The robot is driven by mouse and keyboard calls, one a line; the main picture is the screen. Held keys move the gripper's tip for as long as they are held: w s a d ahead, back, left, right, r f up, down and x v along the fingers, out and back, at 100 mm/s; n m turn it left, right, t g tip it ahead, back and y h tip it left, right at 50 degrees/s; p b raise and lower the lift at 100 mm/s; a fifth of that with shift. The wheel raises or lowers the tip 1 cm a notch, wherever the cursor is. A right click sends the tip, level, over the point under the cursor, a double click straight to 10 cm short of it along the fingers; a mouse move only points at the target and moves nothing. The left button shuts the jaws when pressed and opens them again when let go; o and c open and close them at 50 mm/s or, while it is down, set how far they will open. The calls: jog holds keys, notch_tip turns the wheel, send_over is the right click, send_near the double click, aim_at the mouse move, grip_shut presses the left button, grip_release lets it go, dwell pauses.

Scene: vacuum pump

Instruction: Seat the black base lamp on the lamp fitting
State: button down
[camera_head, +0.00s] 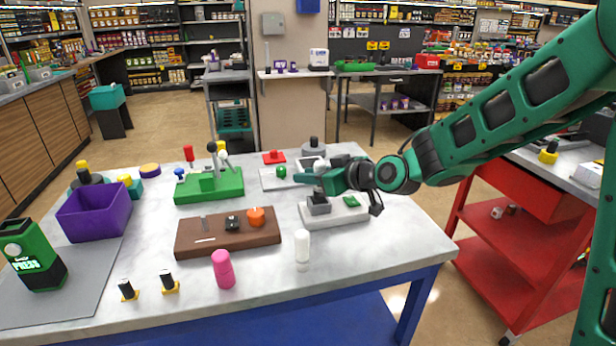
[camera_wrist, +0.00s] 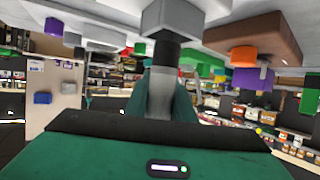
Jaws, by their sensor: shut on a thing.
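The lamp with the black base shows in the wrist view, its black base (camera_wrist: 166,52) and its pale grey body (camera_wrist: 162,88). My gripper (camera_wrist: 163,98) is shut on the pale body. In the head view my gripper (camera_head: 318,181) is over the lamp fitting (camera_head: 318,205), a grey block on a pale board (camera_head: 345,214). The wrist view is upside down; there the black base meets the grey fitting (camera_wrist: 170,18) in line with it. The lamp looks upright. How deep the base sits in the fitting is hidden.
Near the fitting are a white cylinder (camera_head: 302,262), a brown board (camera_head: 225,238) with small parts, and a pale board (camera_head: 276,180) with red and green parts behind. A green block with levers (camera_head: 210,186) and a purple bin (camera_head: 92,213) stand left. The front right tabletop is clear.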

jog(key=shift+f, duration=1.7)
dwell(1.1)
jog(key=c, duration=1.4)
grip_release()
jog(key=shift+c, duration=0.2)
notch_tip(320, 180, up, 9)
dwell(0.5)
